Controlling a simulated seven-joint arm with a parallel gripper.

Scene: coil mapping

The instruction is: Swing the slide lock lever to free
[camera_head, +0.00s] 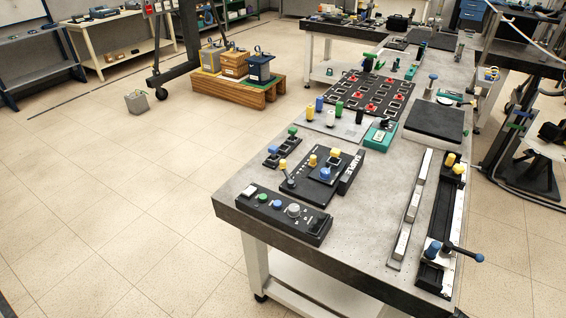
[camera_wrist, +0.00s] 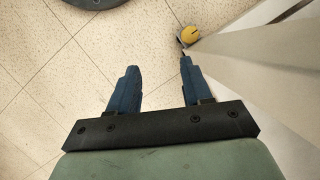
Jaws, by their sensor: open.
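A dark slide rail (camera_head: 444,214) runs along the right edge of the grey workbench. At its near end sits a dark lever with blue knobs (camera_head: 463,252), which looks like the slide lock lever. Its arm points to the right, past the bench edge. Whether it stands at locked or free cannot be read. A yellow knobbed part (camera_head: 455,166) sits at the rail's far end. My gripper (camera_wrist: 158,72) shows only in the wrist view. Its two blue fingers are apart with nothing between them, above tiled floor. The lever is not recognisable in that view.
A pale ruler-like bar (camera_head: 409,212) lies left of the rail. A black control box (camera_head: 271,214) and a sample panel (camera_head: 318,178) stand further left. The bench between panel and bar is clear. In the wrist view, a pale upright surface (camera_wrist: 250,60) and a yellow round thing (camera_wrist: 190,34) are close.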

